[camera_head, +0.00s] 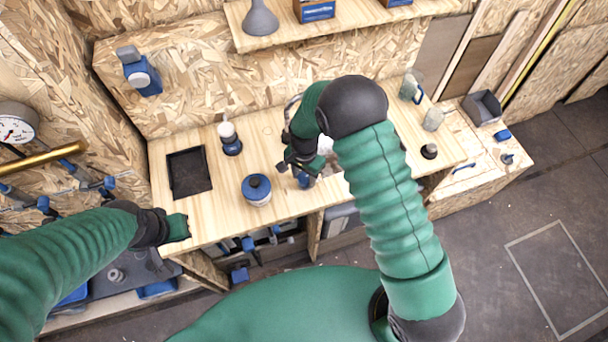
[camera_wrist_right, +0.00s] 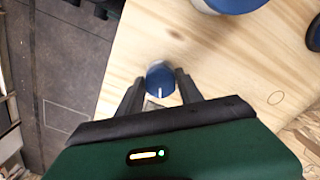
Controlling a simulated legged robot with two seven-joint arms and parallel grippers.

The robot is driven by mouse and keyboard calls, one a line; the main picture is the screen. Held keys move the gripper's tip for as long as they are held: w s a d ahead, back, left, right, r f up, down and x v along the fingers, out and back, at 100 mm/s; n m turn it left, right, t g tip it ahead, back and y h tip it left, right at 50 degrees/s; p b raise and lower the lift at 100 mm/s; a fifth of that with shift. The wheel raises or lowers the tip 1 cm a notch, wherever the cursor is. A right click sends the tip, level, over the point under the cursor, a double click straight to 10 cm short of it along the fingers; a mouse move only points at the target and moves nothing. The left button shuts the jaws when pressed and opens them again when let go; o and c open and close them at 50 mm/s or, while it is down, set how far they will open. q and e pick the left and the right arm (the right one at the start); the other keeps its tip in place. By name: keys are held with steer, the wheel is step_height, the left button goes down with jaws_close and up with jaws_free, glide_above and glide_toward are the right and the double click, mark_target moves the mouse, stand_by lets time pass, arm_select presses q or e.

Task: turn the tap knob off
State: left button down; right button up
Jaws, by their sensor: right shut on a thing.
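The tap knob (camera_wrist_right: 160,80) is a round blue knob with a white mark line on its face. In the right wrist view it stands over the light wood bench, with the mark pointing down the picture. My right gripper (camera_wrist_right: 158,90) has a dark finger on each side of it and is shut on it. In the head view the right gripper (camera_head: 298,165) is at the bench's front part, and a bit of the blue knob (camera_head: 304,180) shows below it. My left gripper (camera_head: 178,228) is at the bench's front left corner, its fingers not clearly seen.
The wooden bench (camera_head: 222,208) carries a black tray (camera_head: 189,172), a blue-lidded white container (camera_head: 257,190) and a blue-and-white bottle (camera_head: 229,139). A grey bin (camera_head: 482,107) stands at the right. A shelf (camera_head: 350,26) runs above. My right arm covers part of the bench.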

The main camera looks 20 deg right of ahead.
steer(key=shift+w+a+r, duration=0.1)
steer(key=shift+w, duration=0.15)
steer(key=shift+d+n, duration=0.25)
steer(key=shift+n, duration=0.05)
steer(key=n, duration=0.2)
steer(key=shift+a+n+b, duration=0.1)
steer(key=shift+n+b, duration=0.2)
steer(key=shift+b, duration=0.1)
steer(key=n, duration=0.5)
steer(key=shift+w+n+b, duration=0.1)
steer(key=shift+n+b, duration=0.2)
steer(key=shift+b, duration=0.1)
steer(key=n, duration=0.5)
steer(key=shift+r, duration=0.1)
steer(key=n, duration=0.3)
steer(key=shift+n, duration=0.7)
steer(key=shift+s+f, duration=0.25)
